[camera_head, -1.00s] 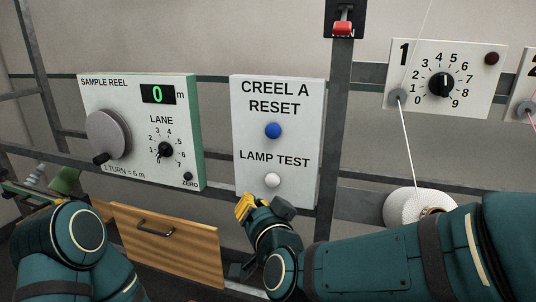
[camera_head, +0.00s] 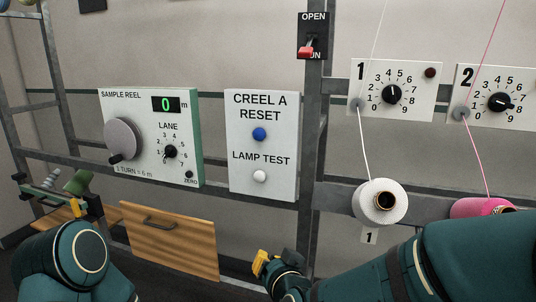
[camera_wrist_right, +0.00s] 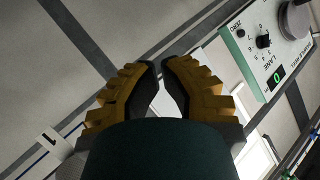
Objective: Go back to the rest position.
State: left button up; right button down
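My right gripper (camera_head: 262,265) has yellow fingers and shows low in the middle of the head view, below the panel with the blue and white buttons (camera_head: 263,190) and apart from it. In the right wrist view its two fingers (camera_wrist_right: 160,68) come in close to each other at the tips, with nothing held between them. My right arm comes in from the lower right.
The sample reel box (camera_head: 185,130) reads 0. The OPEN switch (camera_head: 312,35) is on the post. Feeder panel 1 (camera_head: 415,75), feeder panel 2 (camera_head: 492,78), a white yarn cone (camera_head: 372,203) and a pink cone (camera_head: 475,207) are at the right. A wooden drawer (camera_head: 175,250) is below the reel box.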

jog(key=s+d+f+g+h, duration=0.1)
jog(key=s+d+f+g, duration=0.15)
jog(key=f, duration=0.75)
jog(key=s+d+f+g, duration=0.2)
jog(key=d+f+g, duration=0.15)
jog(key=f, duration=0.65)
jog(key=s+d+f+g, duration=0.4)
jog(key=s+f+g, duration=0.1)
jog(key=s+f, duration=0.7)
notch_tip(320, 180, down, 2)
jog(key=shift+s+f+n+y, duration=0.1)
jog(key=shift+s+n+y, duration=0.2)
jog(key=shift+s+n, duration=0.1)
